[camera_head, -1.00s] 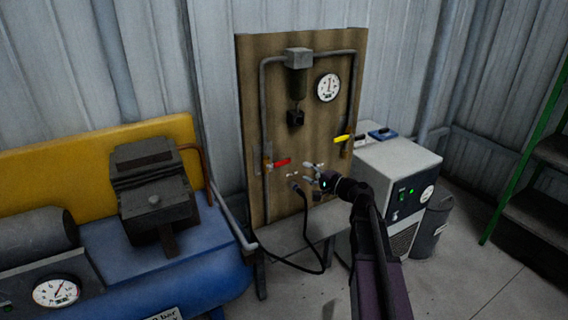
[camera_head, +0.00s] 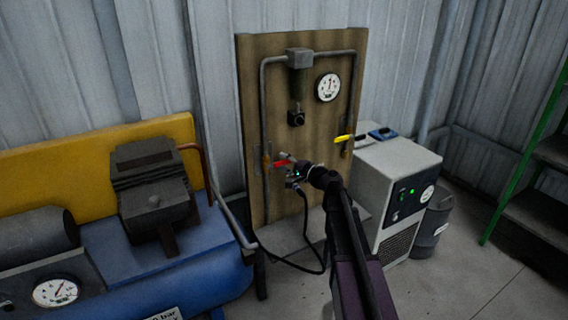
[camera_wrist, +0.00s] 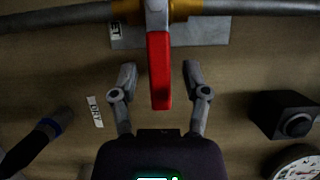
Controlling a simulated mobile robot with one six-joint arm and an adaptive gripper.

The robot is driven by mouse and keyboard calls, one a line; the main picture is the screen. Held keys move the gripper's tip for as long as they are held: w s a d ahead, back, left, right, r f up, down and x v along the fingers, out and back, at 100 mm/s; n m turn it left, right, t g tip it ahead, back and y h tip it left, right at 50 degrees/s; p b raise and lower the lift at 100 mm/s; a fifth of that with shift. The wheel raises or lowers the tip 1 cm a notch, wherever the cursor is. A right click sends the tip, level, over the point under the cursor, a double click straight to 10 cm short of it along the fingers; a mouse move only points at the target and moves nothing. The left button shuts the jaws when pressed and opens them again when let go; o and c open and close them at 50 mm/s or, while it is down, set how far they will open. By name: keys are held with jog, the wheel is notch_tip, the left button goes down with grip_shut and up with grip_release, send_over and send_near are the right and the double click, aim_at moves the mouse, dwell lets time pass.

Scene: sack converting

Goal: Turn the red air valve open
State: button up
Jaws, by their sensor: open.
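The red air valve handle (camera_head: 281,164) sits on the left pipe of the brown wooden panel (camera_head: 325,120) and points to the right, across the pipe. In the wrist view the red handle (camera_wrist: 160,70) lies between the two grey fingers, with a gap on each side. My gripper (camera_wrist: 160,80) is open around the end part of the handle and does not appear to touch it. In the head view my gripper (camera_head: 287,166) is at the handle and partly covers its right end.
A yellow-handled valve (camera_head: 343,139) is on the right pipe. A round gauge (camera_head: 328,87) and a filter unit (camera_head: 298,75) are higher on the panel. A black hose (camera_head: 300,268) hangs below. A blue compressor (camera_head: 205,265) stands left, a grey dryer box (camera_head: 400,175) right.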

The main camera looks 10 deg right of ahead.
grip_shut()
